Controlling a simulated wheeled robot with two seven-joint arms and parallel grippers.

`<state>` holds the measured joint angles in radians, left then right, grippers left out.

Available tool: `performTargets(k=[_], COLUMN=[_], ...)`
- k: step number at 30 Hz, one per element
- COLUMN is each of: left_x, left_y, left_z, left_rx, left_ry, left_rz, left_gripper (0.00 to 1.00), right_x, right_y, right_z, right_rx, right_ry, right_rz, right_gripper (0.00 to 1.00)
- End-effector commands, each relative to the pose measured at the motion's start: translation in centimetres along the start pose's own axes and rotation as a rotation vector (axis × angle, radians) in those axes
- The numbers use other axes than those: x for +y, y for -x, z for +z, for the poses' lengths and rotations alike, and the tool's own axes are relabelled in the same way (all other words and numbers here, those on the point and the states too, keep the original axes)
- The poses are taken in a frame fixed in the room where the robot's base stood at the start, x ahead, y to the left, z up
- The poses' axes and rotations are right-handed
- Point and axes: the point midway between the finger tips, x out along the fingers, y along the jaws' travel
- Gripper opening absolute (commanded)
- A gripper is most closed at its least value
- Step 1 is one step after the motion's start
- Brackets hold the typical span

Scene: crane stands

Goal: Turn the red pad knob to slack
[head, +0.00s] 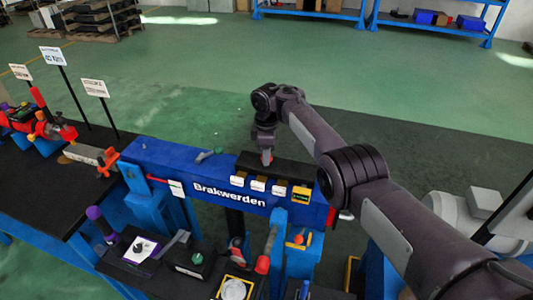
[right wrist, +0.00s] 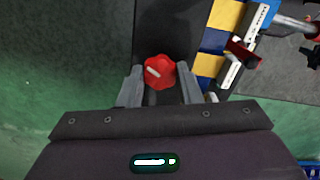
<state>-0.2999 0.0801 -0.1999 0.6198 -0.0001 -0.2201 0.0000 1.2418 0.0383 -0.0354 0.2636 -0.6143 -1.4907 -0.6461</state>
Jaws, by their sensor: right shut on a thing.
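The red pad knob (right wrist: 159,72) shows in the right wrist view as a lobed red knob with a short white mark slanting across its left part. It sits on a dark panel (right wrist: 165,25). My right gripper (right wrist: 160,84) has one finger on each side of the knob and is shut on it. In the head view the right gripper (head: 266,154) points down at the dark top of the blue Brakwerden beam (head: 160,160), and only a bit of red shows at its fingertips. The knob's scale or slack marking cannot be read. My left gripper is not in view.
White tags and a yellow tag (head: 300,194) line the beam's front edge. Boxes with knobs, including a green one (head: 197,258), stand in front. Green floor lies open behind.

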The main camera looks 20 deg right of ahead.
Motion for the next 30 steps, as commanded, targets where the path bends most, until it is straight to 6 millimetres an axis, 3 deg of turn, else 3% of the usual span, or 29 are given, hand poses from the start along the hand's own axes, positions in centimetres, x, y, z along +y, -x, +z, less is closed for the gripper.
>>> performTargets(k=[5,6,10,20,30], left_x=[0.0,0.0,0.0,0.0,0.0], left_y=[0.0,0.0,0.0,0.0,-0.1], left_z=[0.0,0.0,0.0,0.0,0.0], left_rx=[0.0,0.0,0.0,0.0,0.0], left_ry=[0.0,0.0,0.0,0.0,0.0], left_rz=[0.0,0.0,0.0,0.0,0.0], left_gripper=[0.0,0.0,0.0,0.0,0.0], right_x=[0.0,0.0,0.0,0.1,0.1], right_y=[0.1,0.1,0.0,0.4,5.6], right_z=[0.1,0.1,0.0,0.0,0.0], right_rx=[0.0,0.0,0.0,0.001,0.002], right_ry=[-0.002,-0.002,-0.002,-0.001,-0.002], right_rz=[0.001,0.001,0.001,0.001,0.003], right_gripper=[0.09,0.37,0.53,0.53,0.53])
